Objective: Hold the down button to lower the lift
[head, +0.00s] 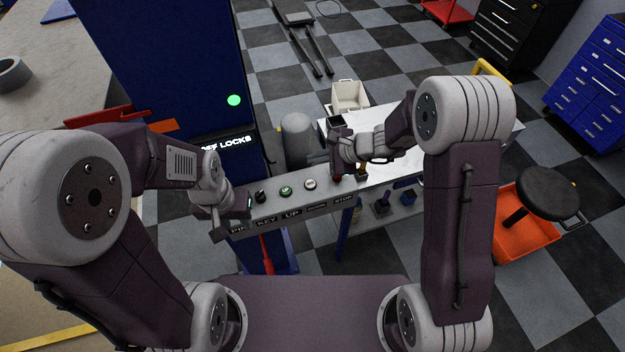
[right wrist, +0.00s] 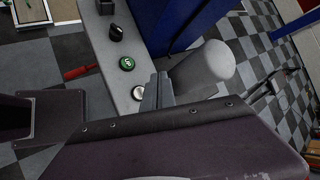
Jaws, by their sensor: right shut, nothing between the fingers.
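The grey control panel (head: 270,218) carries a row of controls: a black key knob (head: 260,197), a green button (head: 285,190) above the UP label, and a white button (head: 310,184) above a label too small to read. A red control (head: 338,178) above the STOP label is partly hidden by my right gripper (head: 335,165). In the right wrist view, the green (right wrist: 127,63) and white (right wrist: 138,94) buttons show, with the shut right fingers (right wrist: 158,80) just beside the white button; contact cannot be told. My left gripper (head: 232,218) is at the panel's left end, its jaws unclear.
A blue post (head: 180,60) with a lit green lamp (head: 234,100) and a sign reading "OFF LOCKS" stands behind the panel. A grey cylinder (head: 298,138) and a bench with a pale top (head: 410,160) are near my right arm. A black stool (head: 548,192) stands at right.

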